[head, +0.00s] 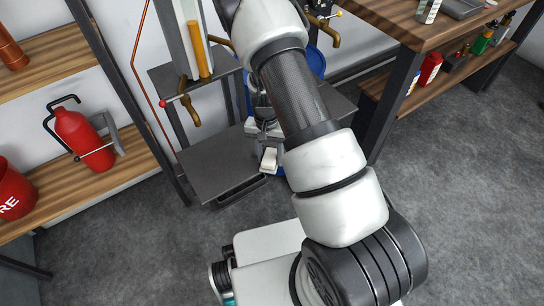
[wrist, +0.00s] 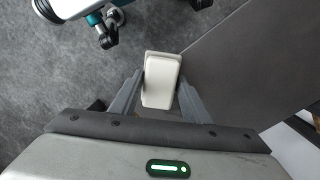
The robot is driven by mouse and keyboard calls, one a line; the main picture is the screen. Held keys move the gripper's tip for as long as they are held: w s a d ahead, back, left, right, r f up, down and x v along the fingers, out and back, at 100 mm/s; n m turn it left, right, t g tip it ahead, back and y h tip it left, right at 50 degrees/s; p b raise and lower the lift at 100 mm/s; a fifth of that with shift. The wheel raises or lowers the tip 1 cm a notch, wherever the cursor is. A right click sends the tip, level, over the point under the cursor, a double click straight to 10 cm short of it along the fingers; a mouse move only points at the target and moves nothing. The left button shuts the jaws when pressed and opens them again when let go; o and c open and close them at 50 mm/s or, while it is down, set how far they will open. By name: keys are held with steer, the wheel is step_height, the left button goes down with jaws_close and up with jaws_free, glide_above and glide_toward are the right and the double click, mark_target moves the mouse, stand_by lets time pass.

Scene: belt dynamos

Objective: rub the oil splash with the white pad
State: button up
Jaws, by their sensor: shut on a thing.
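The white pad (wrist: 161,72) is a small block with rounded edges. In the wrist view it sits between the two grey fingers of my gripper (wrist: 160,96), which is shut on it. In the head view the pad (head: 269,159) shows as a small white shape below my gripper (head: 267,146), near the right part of a grey metal plate (head: 208,165). In the wrist view the pad overlaps the plate's edge, with floor behind its left part. I cannot tell its height above the plate. I cannot make out the oil splash in either view; my arm hides part of the area.
A blue drum (head: 316,62) stands behind my arm, with brass taps (head: 188,107) near it. A wooden shelf on the left holds a red fire extinguisher (head: 82,138) and a red bucket (head: 14,190). A wooden bench (head: 395,20) is at right. The grey floor at right is clear.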

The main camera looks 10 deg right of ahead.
steer(key=shift+n+t, duration=0.3)
steer(key=shift+t, duration=0.4)
steer(key=w, duration=0.1)
steer(key=w+a, duration=0.1)
steer(key=w, duration=0.1)
steer(key=w+a, duration=0.1)
steer(key=w, duration=0.1)
steer(key=shift+w+a, duration=0.1)
steer(key=shift+a, duration=0.05)
steer(key=shift+s+d+r+p, duration=0.1)
steer(key=shift+s+d+p, duration=0.2)
steer(key=shift+s, duration=0.45)
steer(key=shift+s+d+r+p, duration=0.1)
steer(key=shift+s+d+p, duration=0.15)
steer(key=shift+s, duration=0.5)
steer(key=shift+s+d, duration=0.2)
steer(key=shift+s, duration=0.05)
steer(key=shift+s+d+r+p, duration=0.1)
steer(key=shift+r+p, duration=1)
steer(key=shift+r, duration=0.45)
steer(key=shift+s+d+r+p, duration=0.1)
steer(key=shift+r+p, duration=0.95)
steer(key=shift+r, duration=0.45)
steer(key=shift+r+p, duration=1.1)
steer(key=shift+r, duration=0.45)
steer(key=shift+f, duration=0.1)
steer(key=shift+f, duration=0.15)
